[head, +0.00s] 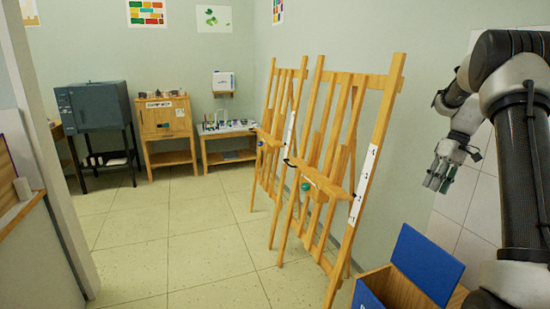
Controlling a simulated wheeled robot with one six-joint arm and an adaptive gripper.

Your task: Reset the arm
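My arm (515,130) stands at the right side of the head view, bent at its upper joint and partly cut off by the picture edge. My gripper (436,183) hangs at its end, pointing down and a little left, beside the white tiled wall. It is small in the view, and the gap between its fingers is not clear. Nothing is seen held in it.
Two wooden easels (335,165) stand left of my gripper. A wooden box with a blue lid (427,262) is below it. A dark kiln (93,107), a wooden cabinet (166,120) and a low table (230,137) line the back wall. The tiled floor (165,240) is clear at centre left.

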